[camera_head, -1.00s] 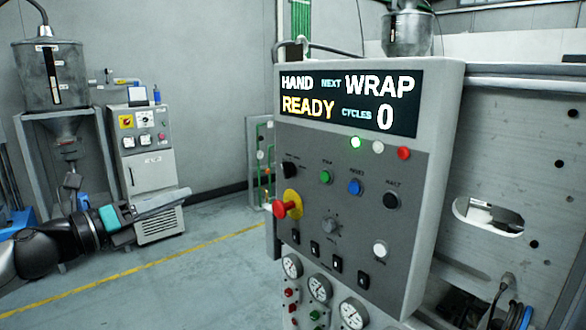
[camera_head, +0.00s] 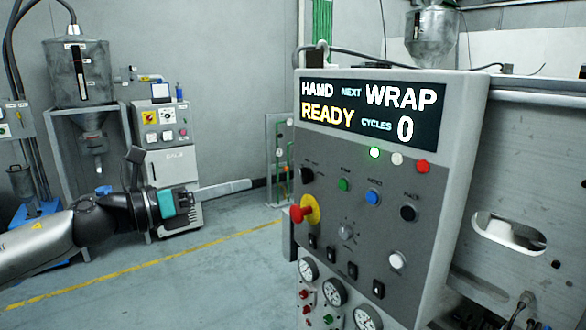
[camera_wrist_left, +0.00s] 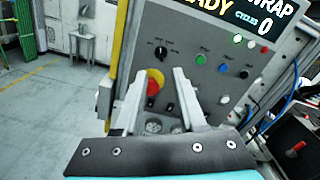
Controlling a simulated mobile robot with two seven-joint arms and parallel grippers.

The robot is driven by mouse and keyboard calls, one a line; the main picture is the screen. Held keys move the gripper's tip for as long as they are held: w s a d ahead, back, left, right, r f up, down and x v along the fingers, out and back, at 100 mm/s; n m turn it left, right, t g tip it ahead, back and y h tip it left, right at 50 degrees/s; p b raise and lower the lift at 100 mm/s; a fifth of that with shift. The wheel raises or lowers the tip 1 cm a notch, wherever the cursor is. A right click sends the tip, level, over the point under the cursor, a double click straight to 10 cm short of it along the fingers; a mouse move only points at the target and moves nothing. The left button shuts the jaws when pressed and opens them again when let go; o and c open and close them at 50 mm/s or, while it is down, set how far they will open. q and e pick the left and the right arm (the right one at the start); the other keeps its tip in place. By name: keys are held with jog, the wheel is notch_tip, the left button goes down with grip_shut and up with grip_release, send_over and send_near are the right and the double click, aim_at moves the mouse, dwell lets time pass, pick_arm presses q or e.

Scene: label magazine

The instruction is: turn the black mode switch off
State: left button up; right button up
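The black mode switch (camera_head: 307,174) is a dark rotary knob at the upper left of the grey control panel (camera_head: 370,230). It also shows in the left wrist view (camera_wrist_left: 161,52), above the red mushroom button on its yellow collar. My left gripper (camera_head: 243,186) reaches in from the left and points toward the panel, with a gap between fingertips and switch. In the left wrist view its two fingers (camera_wrist_left: 160,74) are apart with nothing between them. The switch shows beyond the fingertips. My right gripper is not in view.
The red button (camera_head: 302,212) sticks out below the switch. Green (camera_head: 344,185), blue (camera_head: 373,197) and black (camera_head: 408,213) buttons sit to the right. The display (camera_head: 368,111) reads HAND, NEXT WRAP, READY, CYCLES 0. Floor left of the panel is clear.

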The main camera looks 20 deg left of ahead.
aim_at(300, 170)
pick_arm(q)
jog(key=p+x, duration=0.6)
jog(key=x, duration=0.5)
jog(key=shift+w+d+r, duration=0.1)
jog(key=shift+w+d, duration=0.05)
jog(key=shift+d, duration=0.05)
jog(key=shift+p+x, duration=0.3)
jog(key=shift+x, duration=0.5)
jog(key=shift+c, duration=0.2)
grip_shut()
